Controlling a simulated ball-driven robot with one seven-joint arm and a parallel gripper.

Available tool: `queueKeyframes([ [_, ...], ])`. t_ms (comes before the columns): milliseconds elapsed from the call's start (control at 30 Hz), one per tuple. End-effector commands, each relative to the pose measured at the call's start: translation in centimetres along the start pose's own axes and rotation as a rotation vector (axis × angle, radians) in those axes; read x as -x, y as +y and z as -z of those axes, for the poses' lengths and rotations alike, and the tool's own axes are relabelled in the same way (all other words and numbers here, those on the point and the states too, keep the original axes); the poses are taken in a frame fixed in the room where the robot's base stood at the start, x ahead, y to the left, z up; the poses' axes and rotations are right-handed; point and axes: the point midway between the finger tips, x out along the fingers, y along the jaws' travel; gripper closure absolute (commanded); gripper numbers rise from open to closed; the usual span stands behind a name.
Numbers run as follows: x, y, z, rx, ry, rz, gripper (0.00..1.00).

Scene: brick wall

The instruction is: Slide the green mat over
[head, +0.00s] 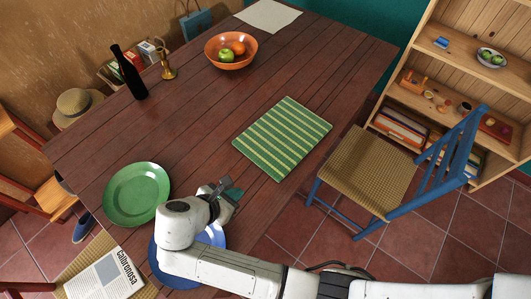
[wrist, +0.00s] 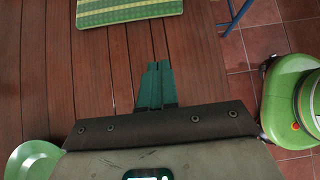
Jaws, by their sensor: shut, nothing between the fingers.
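The green mat (head: 268,141) with pale yellow stripes lies flat on the brown plank table (head: 190,118), near its right edge. Its near part shows at the top of the wrist view (wrist: 128,9). My gripper (head: 233,191) is over the table, short of the mat and apart from it. In the wrist view its teal fingers (wrist: 156,70) are together with nothing between them, pointing towards the mat.
A green plate (head: 136,194) lies left of my gripper; a blue plate (head: 213,235) is partly hidden under my arm. An orange fruit bowl (head: 222,60), a brass candlestick (head: 165,66) and a dark bottle (head: 129,75) stand farther back. A blue chair (head: 370,168) stands right of the table. Bare planks surround the mat.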

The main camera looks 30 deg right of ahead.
Motion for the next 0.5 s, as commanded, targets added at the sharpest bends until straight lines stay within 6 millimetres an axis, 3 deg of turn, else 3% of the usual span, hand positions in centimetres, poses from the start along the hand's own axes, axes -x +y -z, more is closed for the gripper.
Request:
queueKeyframes([
  [167,-1.4,0.0,0.0,0.010,-0.005,0.001,1.00],
  [500,-7.9,-0.1,0.0,0.006,-0.003,0.004,1.00],
])
